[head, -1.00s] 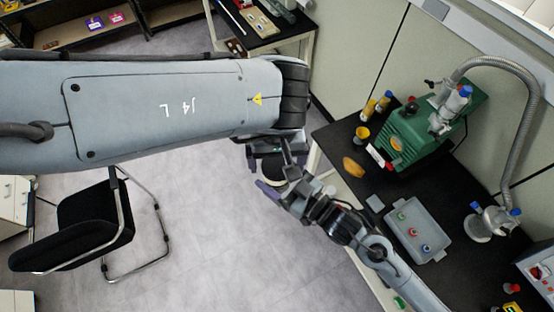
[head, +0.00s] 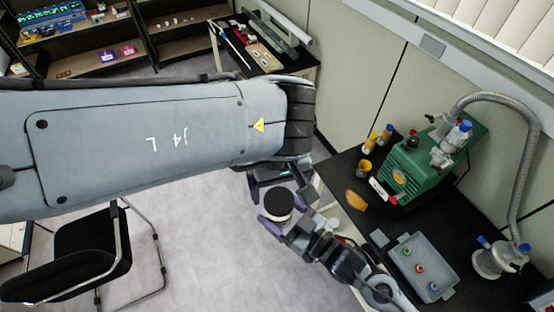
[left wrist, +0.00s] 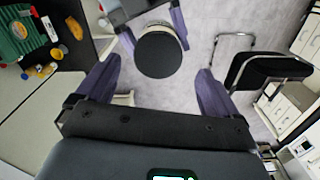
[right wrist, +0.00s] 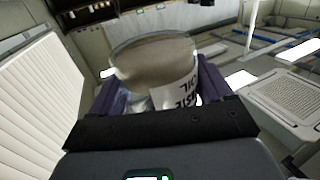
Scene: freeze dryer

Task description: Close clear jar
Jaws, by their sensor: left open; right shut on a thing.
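The clear jar (right wrist: 150,68), with beige contents and a white label, is held between the purple fingers of my right gripper (right wrist: 155,92). A round black lid (left wrist: 159,54) covers its top in the left wrist view; how tightly it sits cannot be told. In the head view the black lid (head: 278,202) and pale jar side show between both grippers. My right gripper (head: 282,222) is shut on the jar. My left gripper (head: 282,182) is open and empty, its fingers apart from the lid. In the left wrist view the lid lies just beyond the left fingertips (left wrist: 158,84).
A black bench on the right carries a green machine (head: 420,165), a grey tray (head: 423,268) with small coloured-cap items, and yellow bottles. A black chair (head: 75,255) stands at lower left. Open floor lies below the grippers.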

